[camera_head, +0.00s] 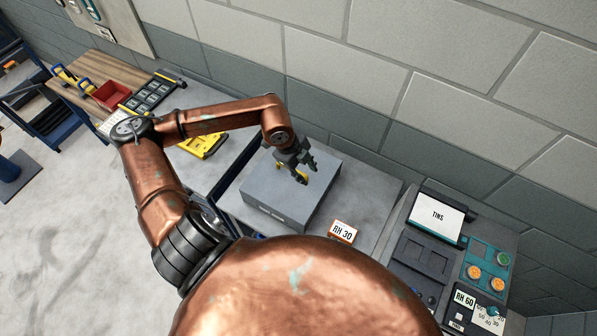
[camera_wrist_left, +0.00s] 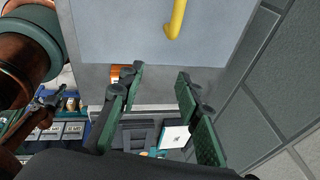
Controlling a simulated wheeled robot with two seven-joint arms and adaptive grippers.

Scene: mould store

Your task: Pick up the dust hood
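The dust hood (camera_head: 275,195) is a grey box with a yellow handle on its flat top, standing on a grey bench in the head view. In the left wrist view its grey top (camera_wrist_left: 120,35) fills the upper part, with the yellow handle (camera_wrist_left: 176,20) at the top edge. My left gripper (camera_head: 306,173) is over the hood, close to the handle, and hides part of it. In the left wrist view the left gripper's fingers (camera_wrist_left: 158,88) are spread with nothing between them; the handle lies beyond the fingertips. My right gripper is not in view.
An "RH 30" card (camera_head: 342,232) stands right of the hood. A yellow item (camera_head: 203,146) and a red bin (camera_head: 111,96) lie left. A block wall runs close behind.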

